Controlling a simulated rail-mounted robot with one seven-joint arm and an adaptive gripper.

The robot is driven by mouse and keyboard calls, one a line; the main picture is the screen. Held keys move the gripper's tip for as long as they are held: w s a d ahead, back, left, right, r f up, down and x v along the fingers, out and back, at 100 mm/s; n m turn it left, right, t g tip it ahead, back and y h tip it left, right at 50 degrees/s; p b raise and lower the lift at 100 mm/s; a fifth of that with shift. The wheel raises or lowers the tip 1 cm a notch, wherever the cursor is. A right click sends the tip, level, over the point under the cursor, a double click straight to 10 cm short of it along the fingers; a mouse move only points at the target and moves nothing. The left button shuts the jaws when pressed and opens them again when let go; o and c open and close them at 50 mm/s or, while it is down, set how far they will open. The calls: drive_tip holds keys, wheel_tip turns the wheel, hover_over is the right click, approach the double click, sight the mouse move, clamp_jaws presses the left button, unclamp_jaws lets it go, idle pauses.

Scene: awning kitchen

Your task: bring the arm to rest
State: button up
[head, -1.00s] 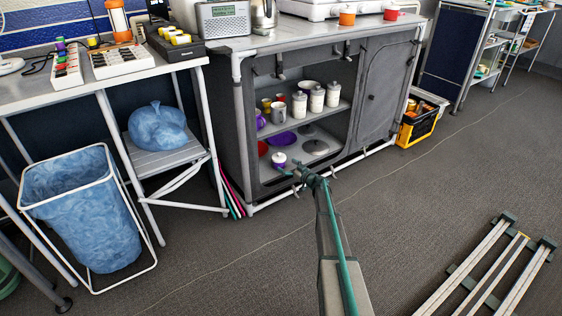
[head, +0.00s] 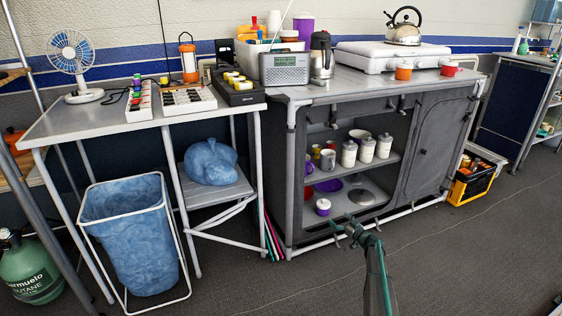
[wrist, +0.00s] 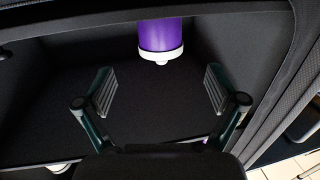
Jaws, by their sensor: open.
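My gripper (head: 356,236) is in front of the open lower shelf of the grey camping cupboard (head: 297,180). In the wrist view my gripper (wrist: 160,92) has its two fingers wide apart with nothing between them. A purple jar with a white lid (head: 323,207) stands on the lower shelf, to the left of the gripper in the head view. A purple and white container also shows in the wrist view (wrist: 160,38), beyond the fingertips and apart from them.
White canisters (head: 366,150) and mugs stand on the upper shelf. A purple bowl (head: 328,186) and a lid (head: 362,197) are on the lower shelf. A blue-lined bin (head: 130,240) and a side table (head: 90,122) stand left. Floor in front is clear.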

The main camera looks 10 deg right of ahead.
drive_tip(key=s+a+f+m+g+p, duration=0.2)
drive_tip(key=s+a+g+p, duration=0.25)
drive_tip(key=s+a, duration=0.6)
drive_tip(key=s+a+f+m+g+p, duration=0.1)
drive_tip(key=s+a+m+g+p, duration=0.45)
drive_tip(key=s, duration=0.75)
drive_tip(key=s+a+f+n+g+p, duration=0.1)
drive_tip(key=s+a+f+g+p, duration=0.2)
drive_tip(key=s+a, duration=0.8)
drive_tip(key=s+a+r+g+h+p, duration=0.15)
drive_tip(key=s+r+p, duration=0.25)
drive_tip(key=s, duration=0.4)
drive_tip(key=s+a+r+g+p, duration=0.2)
drive_tip(key=s+r+g+p, duration=0.15)
drive_tip(key=s, duration=0.55)
drive_tip(key=s+a+r+g+h+p, duration=0.1)
drive_tip(key=s+a+r+g+p, duration=0.1)
drive_tip(key=s+r+p, duration=0.45)
drive_tip(key=s+a+r+n+g+h+p, duration=0.1)
drive_tip(key=s+r+h+p, duration=0.1)
drive_tip(key=s+r+p, duration=0.4)
drive_tip(key=s+a+r+n+g+h+p, duration=0.1)
drive_tip(key=s+a+r+g+p, duration=0.1)
drive_tip(key=s+r+p, duration=0.5)
drive_tip(key=shift+s+r+n+h, duration=0.35)
drive_tip(key=shift+s+r, duration=1.45)
drive_tip(key=shift+s, duration=0.6)
